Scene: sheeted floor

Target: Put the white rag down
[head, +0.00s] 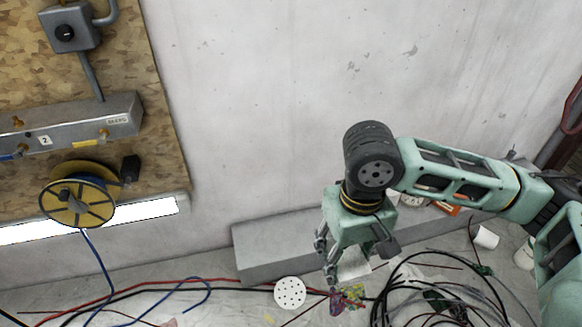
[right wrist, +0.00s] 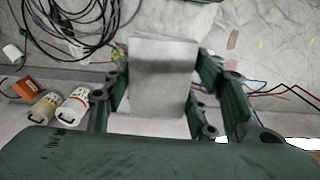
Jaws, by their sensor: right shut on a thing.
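The white rag (right wrist: 163,78) shows in the right wrist view as a flat, pale, folded rectangle between the fingers of my right gripper (right wrist: 158,98). In the head view a small pale part of the rag (head: 354,266) shows below the palm. My right gripper (head: 347,262) points down and is shut on the rag, above the floor sheet near the grey ledge. The gap between the rag's lower edge and the sheet is hard to judge. My left gripper is not in view.
Black cable coils (head: 440,285) lie right of the gripper. A perforated white disc (head: 290,291) and a colourful bundle (head: 347,299) lie near it. A grey ledge (head: 275,247) runs along the wall. Two pale canisters (right wrist: 60,106) and an orange box (right wrist: 27,88) show in the wrist view.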

